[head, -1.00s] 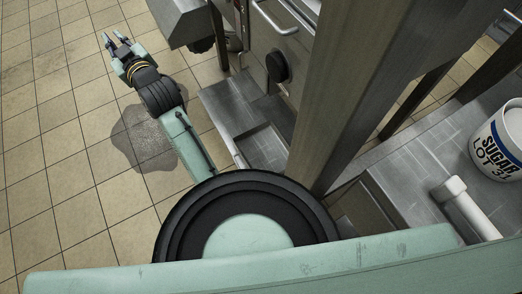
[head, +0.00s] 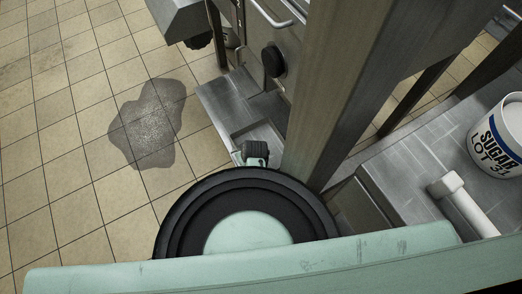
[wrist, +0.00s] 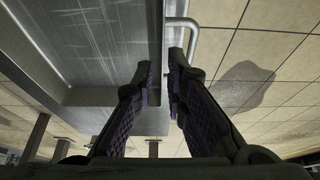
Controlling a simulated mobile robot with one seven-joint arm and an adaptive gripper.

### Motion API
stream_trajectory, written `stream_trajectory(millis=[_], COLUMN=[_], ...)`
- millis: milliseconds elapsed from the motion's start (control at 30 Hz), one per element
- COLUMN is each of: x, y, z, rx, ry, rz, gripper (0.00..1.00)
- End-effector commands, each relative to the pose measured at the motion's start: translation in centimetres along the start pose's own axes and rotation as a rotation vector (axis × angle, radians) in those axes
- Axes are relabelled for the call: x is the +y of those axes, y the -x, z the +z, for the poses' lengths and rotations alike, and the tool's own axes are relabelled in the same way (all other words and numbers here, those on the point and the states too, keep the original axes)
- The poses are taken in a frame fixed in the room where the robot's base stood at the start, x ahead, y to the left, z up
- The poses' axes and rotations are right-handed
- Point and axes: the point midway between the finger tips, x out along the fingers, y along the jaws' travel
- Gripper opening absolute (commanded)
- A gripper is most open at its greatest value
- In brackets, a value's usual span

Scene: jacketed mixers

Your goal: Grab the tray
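No clearly separate tray can be identified. In the head view, a low grey metal piece with a shallow rectangular recess (head: 226,102) sits below the machine and is the nearest tray-like thing. Part of my arm covers its near end. My gripper (wrist: 160,68) shows in the wrist view, with two dark ridged fingers and a visible narrow gap between the tips. A dark edge strip of a wide grey metal panel (wrist: 85,45) runs behind that gap; whether the fingers touch it cannot be told.
A bent metal pipe (wrist: 194,32) is close to the right finger. A steel post (head: 335,95) stands beside my arm. A white sugar bucket (head: 497,140) and a pale cylinder (head: 462,203) are on the right bench. A dark stain (head: 148,122) marks the open tiled floor.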

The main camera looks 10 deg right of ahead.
Motion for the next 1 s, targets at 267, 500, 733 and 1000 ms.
stream_trajectory(millis=[267, 500, 733, 1000], x=[-0.1, -0.3, -0.3, -0.3], y=[-2.3, -5.8, -6.8, -6.8], z=[-0.3, -0.6, -0.6, -0.6], rx=[0.001, 0.002, 0.003, 0.003], ry=[0.001, 0.001, 0.001, 0.001], rz=[0.0, 0.001, 0.001, 0.001], gripper=[0.12, 0.12, 0.12, 0.04])
